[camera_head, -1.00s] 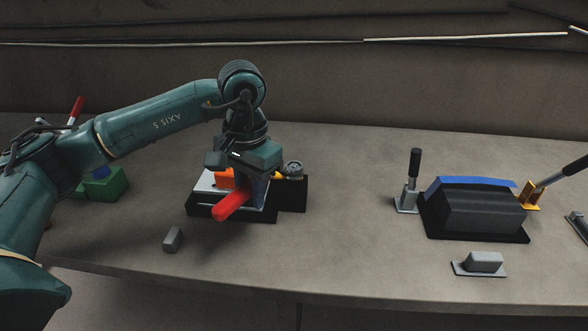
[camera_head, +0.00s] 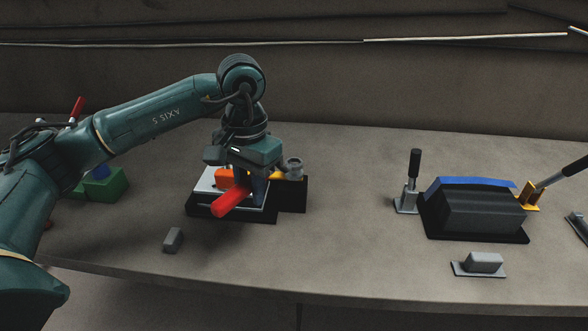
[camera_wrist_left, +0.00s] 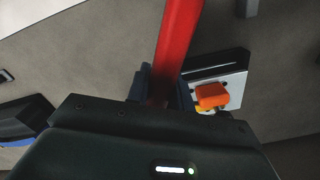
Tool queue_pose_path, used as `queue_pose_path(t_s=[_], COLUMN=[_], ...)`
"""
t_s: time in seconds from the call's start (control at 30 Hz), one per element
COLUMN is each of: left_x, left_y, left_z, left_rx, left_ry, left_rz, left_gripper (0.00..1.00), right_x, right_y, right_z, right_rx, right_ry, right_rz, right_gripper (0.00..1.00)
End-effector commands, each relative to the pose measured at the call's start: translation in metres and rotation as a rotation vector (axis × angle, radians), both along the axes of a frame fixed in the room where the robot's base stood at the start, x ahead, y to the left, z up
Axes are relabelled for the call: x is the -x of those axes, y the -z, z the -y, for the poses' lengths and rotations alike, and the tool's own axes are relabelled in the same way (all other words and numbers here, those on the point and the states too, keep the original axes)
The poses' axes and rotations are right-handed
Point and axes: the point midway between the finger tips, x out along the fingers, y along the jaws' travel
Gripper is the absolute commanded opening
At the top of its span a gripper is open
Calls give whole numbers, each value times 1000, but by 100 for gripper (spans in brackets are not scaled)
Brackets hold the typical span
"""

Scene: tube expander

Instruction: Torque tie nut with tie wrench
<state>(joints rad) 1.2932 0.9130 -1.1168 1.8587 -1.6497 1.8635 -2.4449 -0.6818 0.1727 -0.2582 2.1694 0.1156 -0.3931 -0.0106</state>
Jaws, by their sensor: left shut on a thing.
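My left gripper (camera_head: 254,185) points down over a fixture with a black base and a pale plate (camera_head: 206,187). It is shut on the red handle (camera_head: 232,201), which I take to be the tie wrench. The red handle also shows between the fingers in the left wrist view (camera_wrist_left: 178,45). The working end of the wrench and the tie nut are hidden by the gripper. An orange block (camera_head: 225,178) on the plate sits just behind the handle, and it shows in the left wrist view (camera_wrist_left: 211,96). My right gripper is not in view.
A small grey block (camera_head: 173,240) lies in front of the fixture. A round gauge-like part (camera_head: 294,168) stands at its right rear. Green blocks (camera_head: 107,186) are at the left. A black and blue unit (camera_head: 474,207) with levers is at the right. The table between is clear.

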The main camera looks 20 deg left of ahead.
Motion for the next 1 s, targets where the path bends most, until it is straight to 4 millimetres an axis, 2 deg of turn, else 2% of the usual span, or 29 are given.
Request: queue_pose_path(t_s=[1.0], left_x=[0], left_y=[-64], left_z=[0], left_rx=[1], left_ry=[0], left_rz=[2], left_gripper=[0], right_x=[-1], right_y=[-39], right_z=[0], right_rx=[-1], right_ry=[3], right_rz=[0], right_gripper=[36])
